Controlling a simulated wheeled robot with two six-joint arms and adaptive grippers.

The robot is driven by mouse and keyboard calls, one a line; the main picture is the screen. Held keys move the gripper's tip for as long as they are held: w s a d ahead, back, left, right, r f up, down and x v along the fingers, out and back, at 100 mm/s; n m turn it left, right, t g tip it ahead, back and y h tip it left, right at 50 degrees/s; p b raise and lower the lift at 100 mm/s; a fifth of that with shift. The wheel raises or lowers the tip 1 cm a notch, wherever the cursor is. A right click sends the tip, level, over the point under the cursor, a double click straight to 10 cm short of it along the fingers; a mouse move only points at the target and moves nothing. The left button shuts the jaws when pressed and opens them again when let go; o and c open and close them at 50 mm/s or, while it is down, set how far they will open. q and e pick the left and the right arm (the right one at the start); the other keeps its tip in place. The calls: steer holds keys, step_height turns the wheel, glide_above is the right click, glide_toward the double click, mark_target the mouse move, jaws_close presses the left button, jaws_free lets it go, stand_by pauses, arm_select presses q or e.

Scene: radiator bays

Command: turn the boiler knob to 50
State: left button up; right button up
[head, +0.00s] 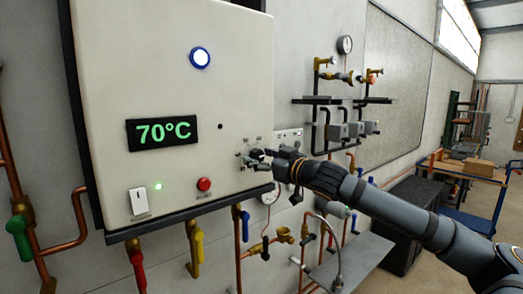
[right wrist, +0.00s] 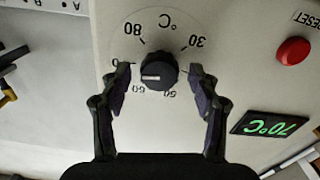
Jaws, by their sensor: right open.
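The boiler (head: 95,60) is a white wall cabinet with a green display (head: 162,131) reading 70°C. Its black knob (right wrist: 158,70) sits on a round dial whose numbers appear upside down in the right wrist view. The knob's white mark points left, towards a number partly hidden by a finger. My right gripper (right wrist: 160,77) is open, with one finger on each side of the knob and a visible gap to it. In the head view, my right gripper (head: 258,158) is at the cabinet's lower right and mostly hides the knob. My left gripper is out of view.
A red button (head: 204,184) and a white switch (head: 139,202) are on the cabinet front left of the knob. Copper pipes with coloured valve handles (head: 196,245) run below.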

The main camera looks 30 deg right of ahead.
steer(key=c, duration=1.2)
steer(key=shift+n, duration=0.3)
steer(key=n, duration=0.4)
steer(key=shift+n, duration=0.3)
steer(key=n, duration=0.4)
steer(key=shift+n, duration=0.3)
steer(key=n+b, duration=0.1)
steer(key=n, duration=0.4)
steer(key=shift+f+b, duration=0.15)
steer(key=shift+b, duration=0.2)
steer(key=n+b, duration=0.2)
steer(key=n, duration=0.4)
steer(key=shift+b, duration=0.3)
steer(key=shift+n, duration=0.4)
